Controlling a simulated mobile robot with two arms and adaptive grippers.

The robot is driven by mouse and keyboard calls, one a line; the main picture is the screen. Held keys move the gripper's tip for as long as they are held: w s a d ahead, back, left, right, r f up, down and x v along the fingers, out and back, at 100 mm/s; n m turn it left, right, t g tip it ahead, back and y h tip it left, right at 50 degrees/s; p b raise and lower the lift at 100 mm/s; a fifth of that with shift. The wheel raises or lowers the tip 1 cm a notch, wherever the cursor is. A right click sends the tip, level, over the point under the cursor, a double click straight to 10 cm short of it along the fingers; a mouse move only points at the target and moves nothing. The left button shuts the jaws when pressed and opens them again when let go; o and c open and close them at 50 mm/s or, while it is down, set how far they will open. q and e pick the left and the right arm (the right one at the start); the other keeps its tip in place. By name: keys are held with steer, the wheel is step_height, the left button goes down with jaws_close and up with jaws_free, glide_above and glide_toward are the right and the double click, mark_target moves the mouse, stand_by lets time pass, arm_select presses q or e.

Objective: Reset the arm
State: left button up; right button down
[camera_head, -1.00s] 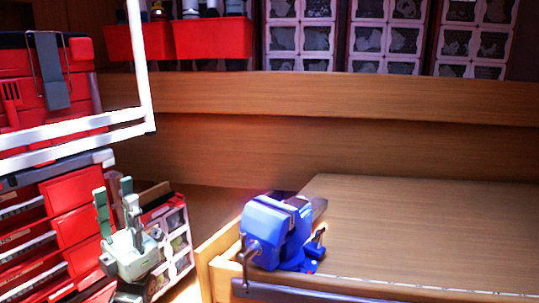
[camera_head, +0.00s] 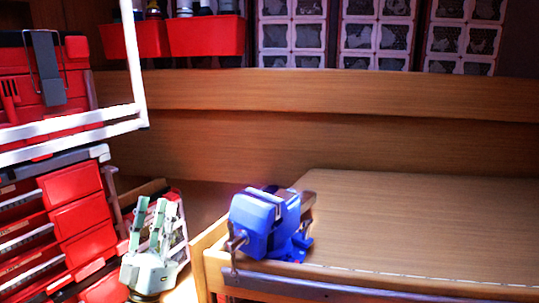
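My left gripper (camera_head: 157,217) shows at the lower left of the head view, pale green-grey with its fingers pointing up. There is a gap between the fingers and nothing shows between them, so it is open and empty. It is in front of the red drawer cabinet (camera_head: 75,195) and to the left of the wooden workbench (camera_head: 420,220). It is apart from the blue vise (camera_head: 262,222) on the bench corner. My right gripper is not in view.
A white frame (camera_head: 132,60) stands in front of a red toolbox (camera_head: 45,75) at the upper left. Red bins (camera_head: 205,37) sit on a shelf behind. The benchtop right of the vise is clear.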

arm_select(q)
steer(key=s+d+f+g+y, duration=0.2)
steer(key=f+g, duration=0.2)
steer(key=f, duration=0.4)
steer(key=s+d+f+n+g+y, duration=0.15)
steer(key=f+g, duration=0.25)
steer(key=f, duration=0.4)
steer(key=s+d+f+g+y, duration=0.1)
steer(key=d+f+g+y, duration=0.2)
steer(key=f, duration=0.6)
steer(key=s+a+f+m+g+y, duration=0.1)
steer(key=s+f+g, duration=0.35)
steer(key=s, duration=0.55)
steer(key=s+a+f+g+y, duration=0.1)
steer(key=s+f+g, duration=0.3)
steer(key=s, duration=0.6)
steer(key=s+a+f+m+g+y, duration=0.1)
steer(key=s+a+f+g, duration=0.3)
steer(key=s, duration=0.7)
step_height(320, 180, down, 24)
steer(key=d+g, duration=0.2)
steer(key=d, duration=0.1)
steer(key=s+a+f+g, duration=0.1)
steer(key=s+f, duration=0.7)
steer(key=s, duration=0.1)
steer(key=s+a+f, duration=0.2)
steer(key=s+f, duration=0.7)
steer(key=shift+a+g+p, duration=0.25)
steer(key=shift+g+p, duration=0.1)
steer(key=shift+p, duration=0.1)
